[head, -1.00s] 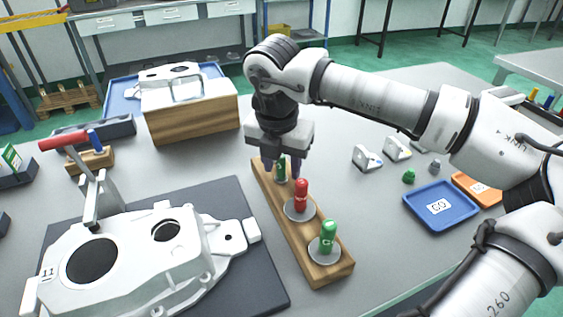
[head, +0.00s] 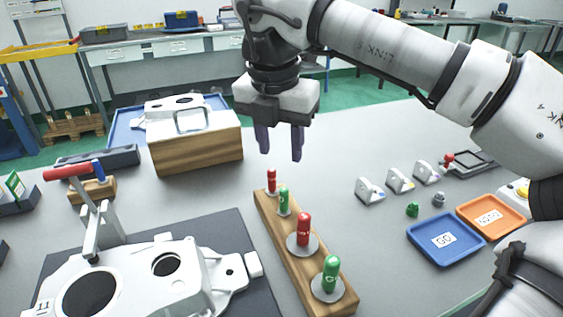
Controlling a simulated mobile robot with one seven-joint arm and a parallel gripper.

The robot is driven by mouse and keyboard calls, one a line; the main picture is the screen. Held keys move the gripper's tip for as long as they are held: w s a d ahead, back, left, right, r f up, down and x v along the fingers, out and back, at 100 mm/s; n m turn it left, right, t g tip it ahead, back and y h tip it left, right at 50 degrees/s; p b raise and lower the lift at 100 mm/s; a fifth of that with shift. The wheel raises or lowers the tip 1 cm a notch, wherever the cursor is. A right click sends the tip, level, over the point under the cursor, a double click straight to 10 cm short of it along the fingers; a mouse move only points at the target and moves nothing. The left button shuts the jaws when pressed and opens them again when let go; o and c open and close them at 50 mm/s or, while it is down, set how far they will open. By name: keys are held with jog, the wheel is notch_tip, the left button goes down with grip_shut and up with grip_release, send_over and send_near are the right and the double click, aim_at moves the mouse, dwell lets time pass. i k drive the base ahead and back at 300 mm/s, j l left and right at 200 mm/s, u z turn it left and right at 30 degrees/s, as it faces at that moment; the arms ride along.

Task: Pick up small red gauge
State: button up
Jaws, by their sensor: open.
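The small red gauge (head: 272,181) stands upright at the far end of the wooden rack (head: 279,239). Behind it towards the front, in a row, are a small green gauge (head: 284,200), a larger red gauge (head: 304,230) and a larger green gauge (head: 331,274), the larger two on round metal discs. My gripper (head: 280,157) is open and empty, with its two dark fingers pointing down. In the picture its fingertips are just above the small red gauge and apart from it. How far apart in depth I cannot tell.
A white casting (head: 165,275) with a red-handled clamp (head: 68,172) lies on a dark mat left of the rack. A wooden block (head: 196,151) stands behind. Blue (head: 417,235) and orange (head: 466,213) trays lie to the right.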

aim_at(272, 191)
jog(key=k+l, duration=0.3)
jog(key=k, duration=0.15)
jog(key=k+l, duration=0.25)
jog(key=k, duration=0.2)
